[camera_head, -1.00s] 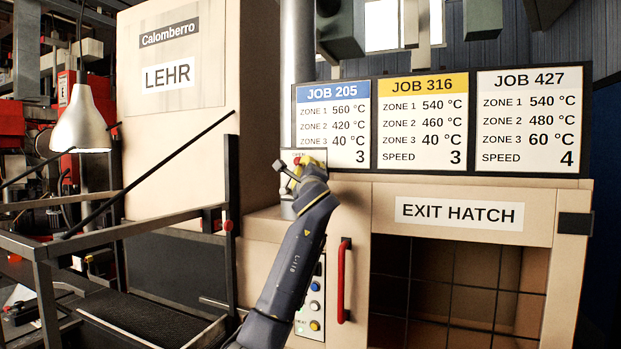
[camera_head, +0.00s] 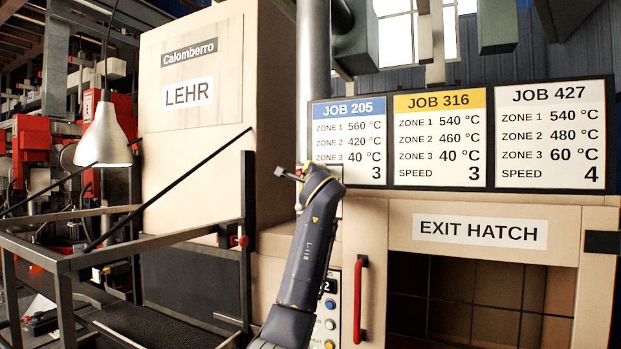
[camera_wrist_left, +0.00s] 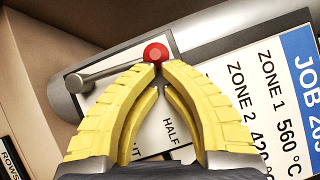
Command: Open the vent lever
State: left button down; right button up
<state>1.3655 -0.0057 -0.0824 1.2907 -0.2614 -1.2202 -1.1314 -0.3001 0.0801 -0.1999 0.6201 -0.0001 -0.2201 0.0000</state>
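The vent lever is a grey rod with a red knob (camera_wrist_left: 155,53), clear in the left wrist view. It runs from a round grey end at the left of that view. Behind it is a white plate (camera_wrist_left: 150,134) lettered HALF and, partly covered, what looks like SHUT. My left gripper (camera_wrist_left: 160,66) has its two yellow fingers drawn together, with the tips closed at the knob's near side. In the head view the left gripper (camera_head: 308,172) is at the lever, below and left of the JOB 205 sign, and hides most of the plate. My right gripper is not in view.
The job signs (camera_head: 440,140) stand close to the right of the gripper. The LEHR cabinet (camera_head: 215,150) is to the left. Below are a button panel (camera_head: 329,315), a red handle (camera_head: 360,300) and the exit hatch (camera_head: 480,295). Black railings (camera_head: 248,235) stand at the lower left.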

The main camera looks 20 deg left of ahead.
pick_arm(q)
jog(key=shift+d, duration=0.15)
jog(key=w+d+v, duration=0.1)
jog(key=d+v, duration=0.1)
jog(key=v, duration=1)
jog(key=shift+s+d+f, duration=0.15)
jog(key=shift+d+f, duration=0.2)
